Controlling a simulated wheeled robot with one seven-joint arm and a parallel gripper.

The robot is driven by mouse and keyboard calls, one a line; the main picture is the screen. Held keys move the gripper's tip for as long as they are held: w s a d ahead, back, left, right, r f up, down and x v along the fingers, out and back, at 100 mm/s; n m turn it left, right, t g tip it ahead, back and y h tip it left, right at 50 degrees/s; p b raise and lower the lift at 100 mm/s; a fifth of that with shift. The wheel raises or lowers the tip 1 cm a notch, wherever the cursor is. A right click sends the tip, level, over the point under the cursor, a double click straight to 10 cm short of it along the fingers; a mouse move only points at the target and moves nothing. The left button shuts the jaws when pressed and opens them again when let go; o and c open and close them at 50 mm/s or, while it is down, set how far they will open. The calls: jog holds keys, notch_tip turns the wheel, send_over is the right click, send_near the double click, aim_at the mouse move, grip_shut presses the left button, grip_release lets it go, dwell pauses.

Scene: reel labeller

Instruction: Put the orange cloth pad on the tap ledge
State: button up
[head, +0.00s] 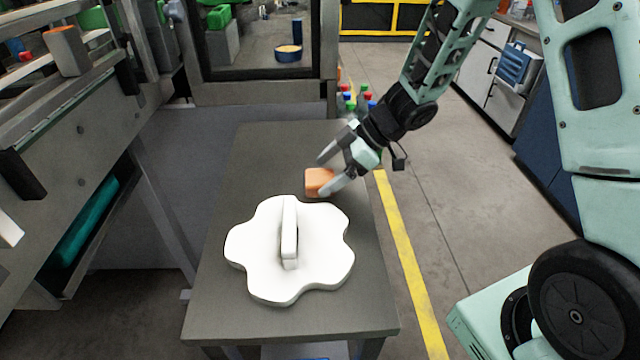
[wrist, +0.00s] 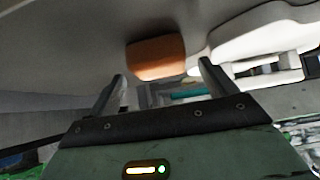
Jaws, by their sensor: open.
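The orange cloth pad (head: 319,182) is a small rounded block on the grey table, just behind the white lobed piece. My gripper (head: 325,174) is open beside it, with its fingers pointing toward the pad from the right. One finger overlaps the pad's right side in the head view. In the wrist view the pad (wrist: 157,57) lies just beyond and between the two spread fingertips, not clasped. I cannot make out which surface is the tap ledge.
The white lobed piece (head: 322,262) with an upright bar covers much of the grey table (head: 260,155). A grey machine (head: 90,130) stands at left, holding an orange-topped block (head: 66,50). Several small coloured-cap items (head: 358,100) stand behind the table.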

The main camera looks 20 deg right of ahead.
jog(key=shift+x, duration=1.3)
jog(key=c, duration=1.2)
jog(key=shift+o, duration=0.2)
